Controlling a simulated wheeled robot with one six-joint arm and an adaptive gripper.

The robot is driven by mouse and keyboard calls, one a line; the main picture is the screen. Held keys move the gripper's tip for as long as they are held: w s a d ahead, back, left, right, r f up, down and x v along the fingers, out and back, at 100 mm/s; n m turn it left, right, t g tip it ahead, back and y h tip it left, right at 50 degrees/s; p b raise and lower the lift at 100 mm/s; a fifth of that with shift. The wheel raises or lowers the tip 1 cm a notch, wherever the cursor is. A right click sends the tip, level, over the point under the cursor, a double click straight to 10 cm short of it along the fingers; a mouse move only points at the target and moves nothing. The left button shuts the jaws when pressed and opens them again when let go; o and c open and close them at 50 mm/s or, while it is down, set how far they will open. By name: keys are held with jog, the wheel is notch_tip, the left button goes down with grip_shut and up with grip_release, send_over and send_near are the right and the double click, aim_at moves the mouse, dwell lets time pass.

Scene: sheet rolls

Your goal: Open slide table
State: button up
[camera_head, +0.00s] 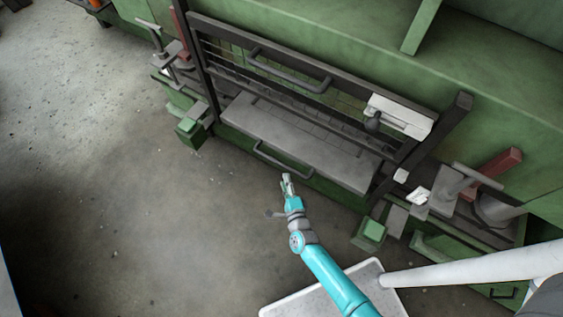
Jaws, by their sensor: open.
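The slide table (292,137) is a flat grey plate set low in the front of a green machine, in the middle of the head view. A dark curved handle (283,162) runs along its front edge. My gripper (287,181) is open and empty at the end of my turquoise arm. In the picture it is just below the right part of the handle. It appears apart from the handle, though the exact gap in depth is hard to tell. The fingers are small in this view.
A dark-framed guard with an upper handle (290,72) stands behind the plate. Green blocks (191,130) and (369,234) stick out at both sides of the machine. A white box (400,116) sits on the frame at the right. The concrete floor (130,200) at the left is clear.

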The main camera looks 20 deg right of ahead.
aim_at(281, 164)
jog(key=w, duration=0.3)
jog(key=w+d, duration=0.1)
jog(key=w, duration=0.1)
jog(key=w+f, duration=0.1)
jog(key=w, duration=0.2)
jog(key=shift+w+d+f, duration=0.1)
jog(key=shift+w+d, duration=0.05)
jog(key=shift+w, duration=0.2)
grip_shut()
